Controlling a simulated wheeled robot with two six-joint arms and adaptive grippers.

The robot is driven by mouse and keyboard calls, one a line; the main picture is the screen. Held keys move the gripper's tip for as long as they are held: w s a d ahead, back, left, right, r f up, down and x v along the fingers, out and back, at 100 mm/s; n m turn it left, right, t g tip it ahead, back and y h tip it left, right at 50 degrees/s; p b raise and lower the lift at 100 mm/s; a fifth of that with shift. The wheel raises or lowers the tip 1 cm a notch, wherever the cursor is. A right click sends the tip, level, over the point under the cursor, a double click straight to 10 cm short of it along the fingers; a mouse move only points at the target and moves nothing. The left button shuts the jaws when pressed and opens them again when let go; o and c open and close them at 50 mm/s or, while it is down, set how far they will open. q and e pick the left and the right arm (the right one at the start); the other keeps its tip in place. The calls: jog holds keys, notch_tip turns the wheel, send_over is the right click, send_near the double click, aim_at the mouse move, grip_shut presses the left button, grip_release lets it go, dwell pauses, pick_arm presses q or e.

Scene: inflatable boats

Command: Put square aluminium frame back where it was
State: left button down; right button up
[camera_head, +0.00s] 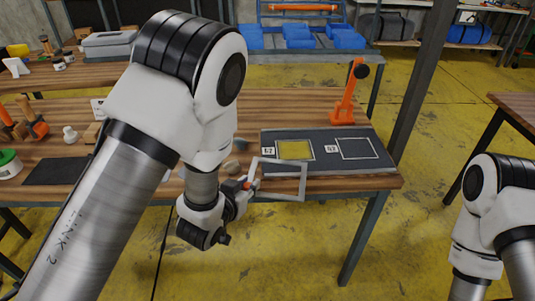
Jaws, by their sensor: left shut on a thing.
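The square aluminium frame (304,183) is a thin, grey, open square. My left gripper (248,184) is shut on its left side and holds it at the front edge of the wooden table, overlapping the near edge of a dark mat (330,164) in the picture. Its height above the mat is hard to judge. The mat has two outlined places with small number labels: a yellow-filled one (295,150) on the left and a dark, empty-looking one (356,148) on the right. Part of my left gripper is hidden by its own arm. My right gripper is out of view.
An orange stand (349,97) with a black knob rises behind the mat. Tools, a green-lidded tub (8,163) and a dark pad (55,171) lie on the table's left. A dark metal post (418,80) stands right of the table.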

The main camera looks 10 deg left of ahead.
pick_arm(q)
jog(key=w+a, duration=0.1)
jog(key=w, duration=0.3)
jog(key=w+a+f+p, duration=0.1)
jog(key=w, duration=0.4)
jog(key=w+a+p, duration=0.1)
jog(key=w+a, duration=0.1)
jog(key=w, duration=0.3)
jog(key=shift+w+a+f, duration=0.1)
jog(key=shift+f, duration=0.1)
jog(key=f, duration=0.1)
jog(key=f+p, duration=0.1)
jog(key=f, duration=0.1)
jog(key=shift+w+a, duration=0.15)
jog(key=shift+w, duration=0.25)
jog(key=shift+f, duration=0.3)
jog(key=c, duration=1)
grip_release()
jog(key=shift+s, duration=0.1)
